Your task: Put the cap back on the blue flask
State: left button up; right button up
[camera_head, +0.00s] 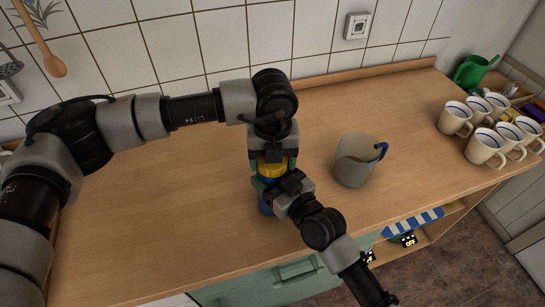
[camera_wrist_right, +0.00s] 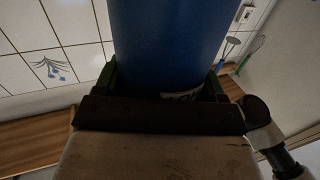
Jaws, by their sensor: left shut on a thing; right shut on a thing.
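The blue flask (camera_head: 265,208) stands upright on the wooden counter, mostly hidden behind my right gripper. It fills the middle of the right wrist view (camera_wrist_right: 170,45). My right gripper (camera_head: 269,187) is shut around the flask's body, with a finger on each side in the right wrist view (camera_wrist_right: 163,85). The yellow cap (camera_head: 270,169) is directly above the flask. My left gripper (camera_head: 271,157) comes down from above and is shut on the cap. The grippers hide the flask's neck, so I cannot tell whether the cap touches it or is seated.
A grey pitcher with a blue handle (camera_head: 355,160) stands to the right of the flask. Several white mugs (camera_head: 487,148) and a green watering can (camera_head: 470,72) are at the far right. The wooden counter (camera_head: 150,225) is clear at left.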

pick_arm(q)
jog(key=m, duration=0.2)
jog(key=shift+a+m, duration=0.1)
jog(key=shift+m, duration=0.2)
jog(key=o, duration=1)
jog(key=shift+r, duration=0.1)
jog(key=shift+r, duration=2.2)
jog(key=shift+c, duration=0.4)
